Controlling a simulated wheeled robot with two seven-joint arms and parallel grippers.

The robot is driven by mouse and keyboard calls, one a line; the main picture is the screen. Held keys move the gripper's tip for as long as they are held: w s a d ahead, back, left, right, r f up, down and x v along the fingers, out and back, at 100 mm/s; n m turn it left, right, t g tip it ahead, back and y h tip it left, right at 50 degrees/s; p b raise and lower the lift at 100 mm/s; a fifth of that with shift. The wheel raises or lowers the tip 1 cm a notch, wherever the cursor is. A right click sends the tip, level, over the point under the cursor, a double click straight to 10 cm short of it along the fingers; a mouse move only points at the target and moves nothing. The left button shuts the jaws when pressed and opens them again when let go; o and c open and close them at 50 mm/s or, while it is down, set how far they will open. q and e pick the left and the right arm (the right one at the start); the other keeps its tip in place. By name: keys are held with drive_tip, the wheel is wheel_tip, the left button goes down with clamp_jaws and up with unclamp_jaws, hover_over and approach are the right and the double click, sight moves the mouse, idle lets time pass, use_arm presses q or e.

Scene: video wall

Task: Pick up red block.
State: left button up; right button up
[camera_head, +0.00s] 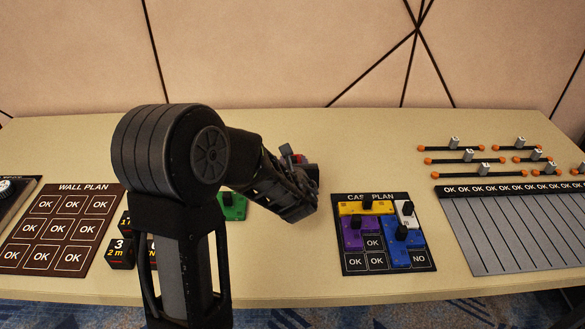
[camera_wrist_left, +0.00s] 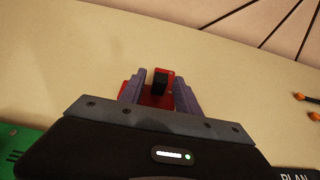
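The red block (camera_wrist_left: 147,99) shows in the left wrist view, flat on the table with a black knob (camera_wrist_left: 160,83) on top. My left gripper (camera_wrist_left: 160,90) is over it, with a finger on each side of the knob. Gaps show between the fingers and the knob, so the gripper is open. In the head view, my left gripper (camera_head: 302,165) reaches to the table's middle and hides most of the red block; only a bit of red shows by the fingers. My right gripper is not in view.
The "CASE PLAN" board (camera_head: 378,268) with coloured blocks lies to the right of my gripper. A green block (camera_head: 234,207) is partly behind my arm. The wall plan board (camera_head: 64,222) and dark numbered cubes (camera_head: 121,254) are left. Sliders (camera_head: 452,148) and a grey panel (camera_head: 515,235) are right.

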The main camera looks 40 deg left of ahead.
use_arm(q)
clamp_jaws()
idle(1.2)
